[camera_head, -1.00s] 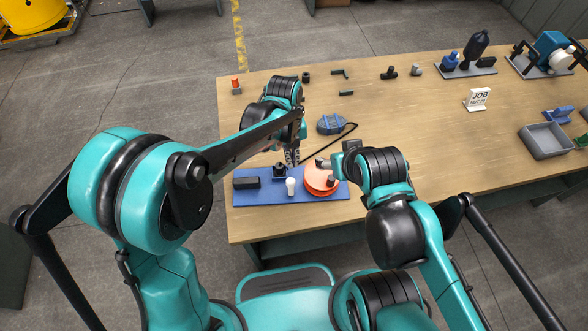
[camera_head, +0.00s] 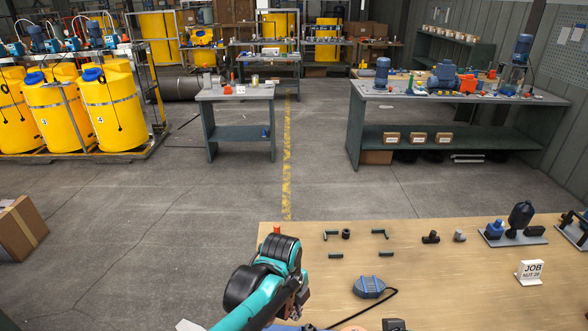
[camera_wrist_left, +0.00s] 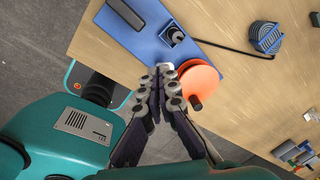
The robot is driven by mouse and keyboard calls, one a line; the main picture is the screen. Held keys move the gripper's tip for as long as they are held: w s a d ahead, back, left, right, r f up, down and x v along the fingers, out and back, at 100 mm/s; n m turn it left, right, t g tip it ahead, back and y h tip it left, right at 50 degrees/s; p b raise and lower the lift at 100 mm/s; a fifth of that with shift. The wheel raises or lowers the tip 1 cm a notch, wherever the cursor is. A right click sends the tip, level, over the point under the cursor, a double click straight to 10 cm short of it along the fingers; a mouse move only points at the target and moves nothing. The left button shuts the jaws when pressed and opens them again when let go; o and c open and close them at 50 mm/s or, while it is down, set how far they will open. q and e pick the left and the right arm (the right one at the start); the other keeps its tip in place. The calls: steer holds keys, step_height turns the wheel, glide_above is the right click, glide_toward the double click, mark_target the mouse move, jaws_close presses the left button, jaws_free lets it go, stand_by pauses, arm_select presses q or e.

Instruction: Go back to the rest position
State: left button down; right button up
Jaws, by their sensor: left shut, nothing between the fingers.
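My left gripper (camera_wrist_left: 167,88) is shut with nothing between its fingers. In the left wrist view its fingertips are over the near edge of a blue board (camera_wrist_left: 147,48), by a small white piece (camera_wrist_left: 166,66); I cannot tell the height gap. An orange-red disc (camera_wrist_left: 203,78) lies right of the fingers. A black block (camera_wrist_left: 127,12) and a black square fitting (camera_wrist_left: 174,35) sit on the board. In the head view my left wrist (camera_head: 268,272) is over the table's near left part, its fingers mostly below the frame edge. My right gripper does not show.

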arm_select(q)
steer(key=s+a+r+n+t, duration=0.1)
steer(key=s+a+n+t, duration=0.1)
steer(key=a+n, duration=0.4)
steer(key=s+a+r+n+t, duration=0.2)
steer(key=s+a+n, duration=0.2)
steer(key=n, duration=0.7)
steer(key=s+a+r+n+t+y, duration=0.1)
steer(key=s+a+n+t, duration=0.1)
steer(key=a+n, duration=0.6)
steer(key=shift+s+a+r+n, duration=0.25)
steer(key=shift+s+r+n, duration=0.15)
steer(key=shift+s, duration=0.15)
